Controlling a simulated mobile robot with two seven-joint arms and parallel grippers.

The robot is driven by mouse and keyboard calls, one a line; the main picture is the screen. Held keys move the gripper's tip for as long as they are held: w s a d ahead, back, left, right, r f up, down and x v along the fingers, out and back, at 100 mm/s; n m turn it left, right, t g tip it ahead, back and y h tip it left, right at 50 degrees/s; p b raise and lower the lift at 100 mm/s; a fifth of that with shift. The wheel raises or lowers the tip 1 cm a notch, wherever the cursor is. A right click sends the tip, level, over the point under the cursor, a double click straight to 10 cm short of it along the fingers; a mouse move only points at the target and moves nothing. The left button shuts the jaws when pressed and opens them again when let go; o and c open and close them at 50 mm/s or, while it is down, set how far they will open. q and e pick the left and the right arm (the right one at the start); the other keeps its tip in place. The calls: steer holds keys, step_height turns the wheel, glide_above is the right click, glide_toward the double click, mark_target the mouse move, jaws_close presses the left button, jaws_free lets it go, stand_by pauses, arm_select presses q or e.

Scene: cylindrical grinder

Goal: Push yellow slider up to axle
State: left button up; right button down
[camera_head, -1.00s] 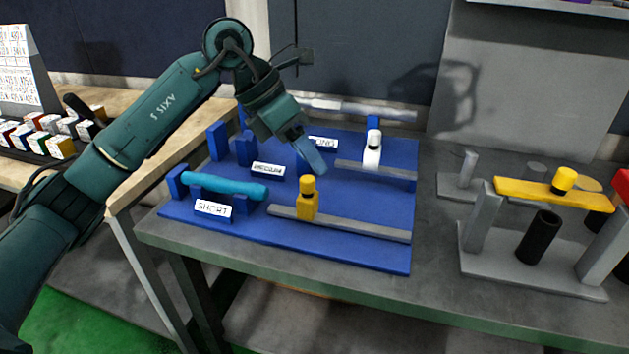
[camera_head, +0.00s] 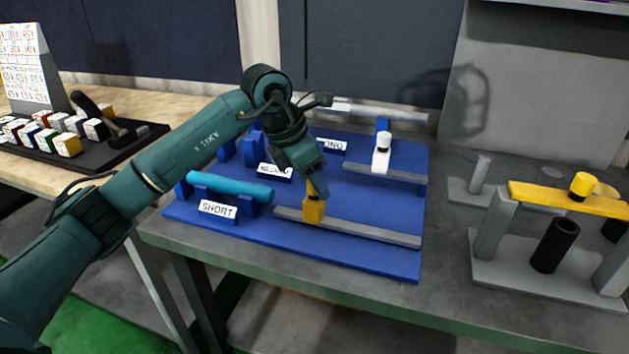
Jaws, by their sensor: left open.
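The yellow slider (camera_head: 314,211) stands upright on a grey rail (camera_head: 365,231) at the front of the blue board (camera_head: 300,246). The teal axle (camera_head: 231,187) lies in blue supports behind the SHORT label, to the left of the slider, with a gap between them. My left gripper (camera_head: 317,188) points down at the slider's top and hides its upper part. I cannot tell whether the fingers touch it. The fingers look open, seen nearly edge-on. My right gripper is not in view.
A white slider (camera_head: 381,155) stands on a second rail behind. A grey fixture with a yellow bar (camera_head: 560,198) and a black cylinder (camera_head: 554,245) stands to the right. A black tray (camera_head: 95,150) with several small blocks is at the left. Bare table lies right of the board.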

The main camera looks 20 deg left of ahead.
arm_select(q)
steer(key=shift+w+d+f, duration=0.15)
steer(key=shift+f, duration=0.35)
jaws_close()
stand_by(0.3)
